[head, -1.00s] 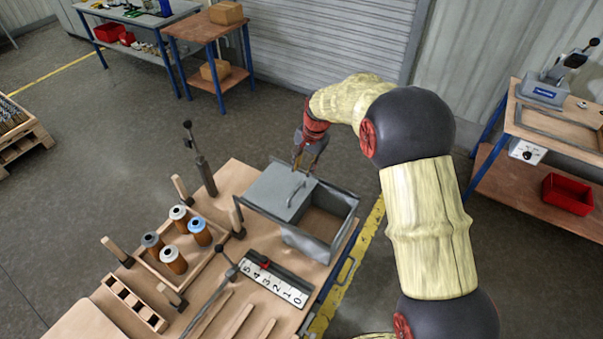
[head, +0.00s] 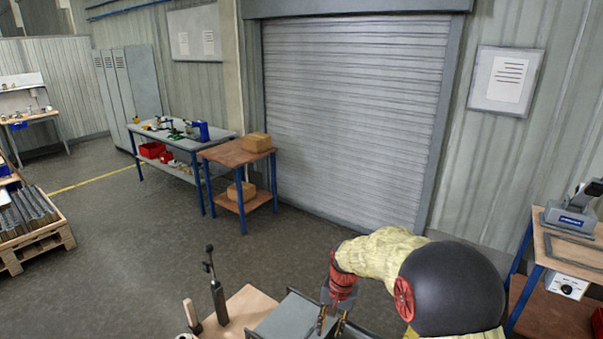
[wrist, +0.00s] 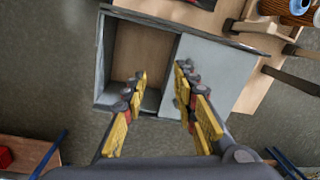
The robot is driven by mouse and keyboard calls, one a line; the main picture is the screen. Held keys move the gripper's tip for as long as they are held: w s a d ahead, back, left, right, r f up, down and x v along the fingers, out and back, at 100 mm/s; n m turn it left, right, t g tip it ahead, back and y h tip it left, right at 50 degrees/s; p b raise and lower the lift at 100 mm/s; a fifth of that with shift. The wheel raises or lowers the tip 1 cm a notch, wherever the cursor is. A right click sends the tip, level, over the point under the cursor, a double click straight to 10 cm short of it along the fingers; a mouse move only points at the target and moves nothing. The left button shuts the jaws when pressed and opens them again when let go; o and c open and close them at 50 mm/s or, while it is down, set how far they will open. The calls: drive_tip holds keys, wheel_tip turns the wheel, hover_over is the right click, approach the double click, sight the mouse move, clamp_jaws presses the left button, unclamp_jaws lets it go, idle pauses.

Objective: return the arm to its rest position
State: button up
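My gripper (wrist: 162,88) is open and empty in the wrist view, with a clear gap between its two yellow and grey fingers. It points down over the near edge of a grey box (wrist: 103,62). The box's grey lid (wrist: 222,72) covers one part, and the other part is open and shows a bare brown floor. In the head view my gripper (head: 330,318) is low in the picture, by the grey lid (head: 285,316). The arm is bent, and the frame's bottom edge cuts off most of it and the box.
A wooden worktable (head: 245,308) carries the box and an upright dark lever tool (head: 216,290). A cartridge (wrist: 298,8) shows in the wrist view's corner. A bench with a press (head: 572,218) stands at the right. Open floor lies behind the table, before the roller shutter (head: 350,120).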

drive_tip(key=s+d+r+n+t+b, duration=0.1)
drive_tip(key=s+d+r+t+b, duration=0.1)
drive_tip(key=s, duration=0.8)
drive_tip(key=s+d+r+n+t+b, duration=0.1)
drive_tip(key=s+d+r+b, duration=0.4)
drive_tip(key=s, duration=0.6)
drive_tip(key=s+d+r+n+t+h+b, duration=0.1)
drive_tip(key=s+d+r+t+b, duration=0.1)
drive_tip(key=s+r, duration=0.4)
drive_tip(key=s+d+b, duration=0.1)
drive_tip(key=s, duration=0.3)
drive_tip(key=shift+s+d+r+n+t+b, duration=0.2)
drive_tip(key=shift+s+n+t+b, duration=0.1)
drive_tip(key=shift+s+n+b, duration=0.1)
drive_tip(key=shift+w+a, duration=0.1)
